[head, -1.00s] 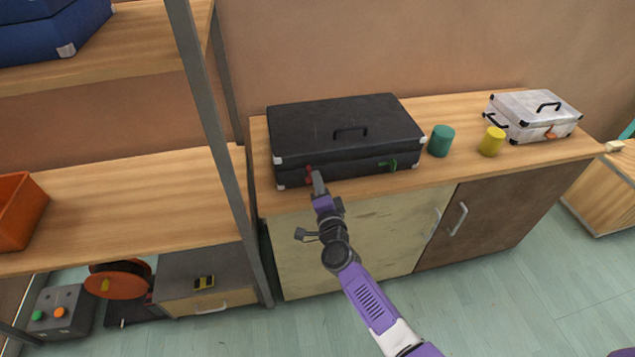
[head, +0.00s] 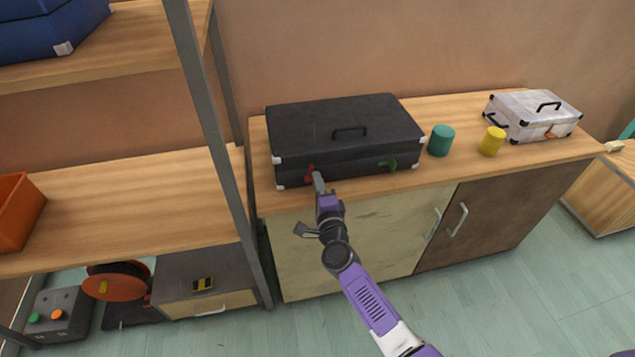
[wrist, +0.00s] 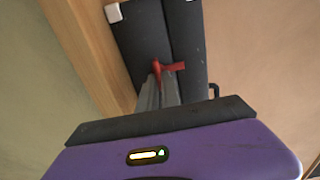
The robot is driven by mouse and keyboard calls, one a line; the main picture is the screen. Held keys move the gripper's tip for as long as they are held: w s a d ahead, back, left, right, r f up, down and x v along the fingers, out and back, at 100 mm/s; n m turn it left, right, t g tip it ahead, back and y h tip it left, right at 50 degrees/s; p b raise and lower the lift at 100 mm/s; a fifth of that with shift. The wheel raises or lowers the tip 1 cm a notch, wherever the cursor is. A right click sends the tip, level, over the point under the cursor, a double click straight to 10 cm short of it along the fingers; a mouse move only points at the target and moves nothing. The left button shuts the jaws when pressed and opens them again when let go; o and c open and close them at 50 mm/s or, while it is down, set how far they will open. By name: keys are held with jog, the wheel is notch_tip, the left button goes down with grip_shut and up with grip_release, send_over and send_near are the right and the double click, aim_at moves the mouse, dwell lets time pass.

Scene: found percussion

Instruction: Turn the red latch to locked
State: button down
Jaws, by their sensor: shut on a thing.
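The black case (head: 345,130) lies closed on the cabinet top, its handle on the lid. The red latch (head: 309,172) is on the left of its front face. A green latch (head: 390,165) is on the right of the same face. My gripper (head: 317,178) is at the red latch, coming from the front. In the wrist view the red latch (wrist: 172,67) sits at the fingertips, with one arm pointing right along the case and another part running down between the fingers. My gripper (wrist: 158,88) is shut on the red latch. The fingers hide part of it.
A teal cylinder (head: 441,140) and a yellow cylinder (head: 491,141) stand right of the case. A white case (head: 532,115) is at the right end. A grey shelf post (head: 215,140) rises left of the cabinet. A narrow bare strip of cabinet top (head: 430,177) runs in front.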

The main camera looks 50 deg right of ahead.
jog(key=shift+f, duration=0.1)
jog(key=c, duration=1.6)
grip_release()
jog(key=shift+o, duration=0.2)
jog(key=p+v, duration=0.1)
jog(key=v, duration=0.6)
jog(key=shift+s+a, duration=0.2)
jog(key=shift+s, duration=0.15)
